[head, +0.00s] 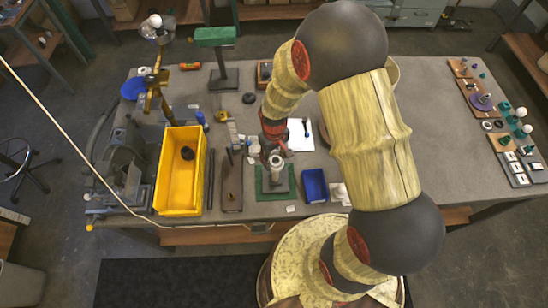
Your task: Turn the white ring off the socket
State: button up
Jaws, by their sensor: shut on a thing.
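The white ring (276,161) is a small pale round piece at the top of the socket (277,173). The socket stands upright over a green base (265,188) near the front of the table. My gripper (272,156) comes down from behind and is shut on the white ring. The fingertips are small in this view, and the ring's far side and the thread are hidden.
A yellow bin (168,203) with a dark round thing inside stands at the left. A brown block (232,187) is close left of the green base, and a blue tray (314,185) close right. My arm hides part of the table.

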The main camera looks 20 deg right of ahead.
jog(key=shift+c, duration=1.4)
jog(key=n, duration=0.5)
jog(key=shift+s+a, duration=0.1)
jog(key=shift+a, duration=0.1)
jog(key=shift+n, duration=1)
jog(key=n, duration=0.2)
jog(key=shift+s+a+n, duration=0.1)
jog(key=shift+s+n, duration=0.05)
jog(key=shift+n, duration=0.25)
jog(key=n, duration=0.4)
jog(key=shift+s+a+r, duration=0.1)
jog(key=shift+s, duration=0.1)
jog(key=shift+n, duration=0.9)
jog(key=n, duration=0.5)
jog(key=shift+s+b, duration=0.25)
jog(key=shift+b, duration=0.05)
